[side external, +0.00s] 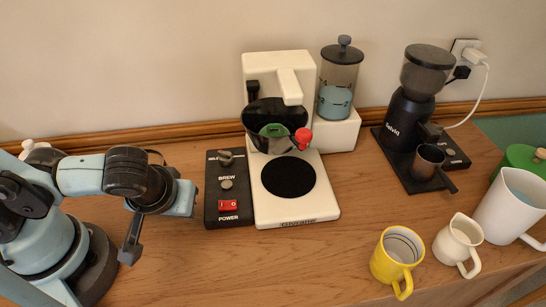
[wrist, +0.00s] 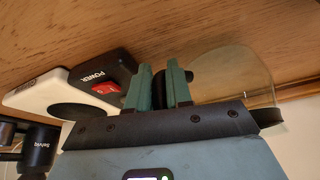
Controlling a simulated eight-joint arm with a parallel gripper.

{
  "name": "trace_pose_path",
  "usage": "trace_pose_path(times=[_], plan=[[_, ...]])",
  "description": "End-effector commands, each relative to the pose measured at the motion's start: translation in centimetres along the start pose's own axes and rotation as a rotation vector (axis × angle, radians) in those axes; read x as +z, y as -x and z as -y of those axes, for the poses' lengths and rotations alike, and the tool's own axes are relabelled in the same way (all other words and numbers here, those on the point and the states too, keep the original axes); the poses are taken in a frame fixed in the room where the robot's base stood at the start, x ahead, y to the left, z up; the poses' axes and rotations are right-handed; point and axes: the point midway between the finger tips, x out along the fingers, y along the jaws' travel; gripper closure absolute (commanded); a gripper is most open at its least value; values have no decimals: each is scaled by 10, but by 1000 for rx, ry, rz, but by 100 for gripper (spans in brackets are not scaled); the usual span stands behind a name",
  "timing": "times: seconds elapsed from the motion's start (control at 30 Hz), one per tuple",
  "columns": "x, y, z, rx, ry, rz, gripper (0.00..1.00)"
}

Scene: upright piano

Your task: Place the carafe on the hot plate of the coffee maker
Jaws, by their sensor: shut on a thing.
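The coffee maker (side external: 318,205) is white, with a black control panel, a red power switch and a round black hot plate (side external: 288,177). The hot plate is bare, below the dark filter basket (side external: 272,118). In the wrist view, the clear glass carafe (wrist: 235,78) is beside my gripper (wrist: 159,88). The two green fingers are shut on its dark handle. In the side view, my gripper (side external: 182,196) is left of the control panel, and my arm hides most or all of the carafe. The coffee maker (wrist: 35,95) also shows left of the fingers in the wrist view.
A black coffee grinder (side external: 408,115) stands at the back right. A yellow mug (side external: 388,262), a small cream pitcher (side external: 455,240) and a white pitcher (side external: 508,205) stand at the front right. The counter before the coffee maker is clear. The wall runs close behind.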

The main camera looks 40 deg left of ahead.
Motion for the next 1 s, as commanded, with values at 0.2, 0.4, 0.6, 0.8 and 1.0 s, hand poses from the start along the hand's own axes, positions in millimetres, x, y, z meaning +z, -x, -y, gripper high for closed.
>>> trace_pose_path(times=[0.2, 0.4, 0.6, 0.8, 1.0], plan=[[5, -13, -1, 0, 0, -1, 100], [7, -18, 0, 0, 0, -1, 100], [7, -18, 0, -1, 0, -1, 100], [8, -18, 0, 0, 0, 0, 55], [8, -18, 0, 0, 0, 0, 55]])
